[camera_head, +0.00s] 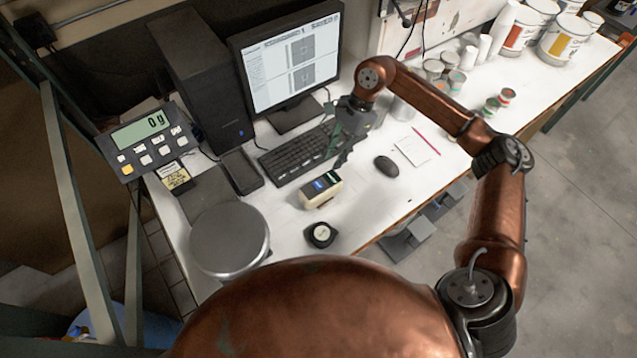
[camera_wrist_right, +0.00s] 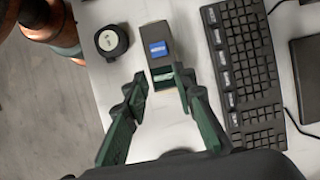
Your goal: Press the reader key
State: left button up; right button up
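The reader (camera_head: 320,190) is a small beige block with a dark top and a blue display, lying on the white table in front of the keyboard. It also shows in the right wrist view (camera_wrist_right: 155,33), with its blue display and a green part at its near end. My right gripper (camera_head: 341,158) is above the table, just behind and to the right of the reader in the head view. In the right wrist view my right gripper (camera_wrist_right: 160,78) has its two green fingers apart, with nothing between them but the reader's near end ahead. A separate key cannot be made out. My left gripper is not seen.
A black keyboard (camera_head: 298,154) lies beside the reader, and a round black-and-white object (camera_head: 321,235) stands in front. A scale pan (camera_head: 230,226) is at left, with a display reading 0 g (camera_head: 141,132). A monitor (camera_head: 290,62) stands behind; a mouse (camera_head: 386,166) lies right.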

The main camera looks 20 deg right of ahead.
grip_shut()
dwell(1.3)
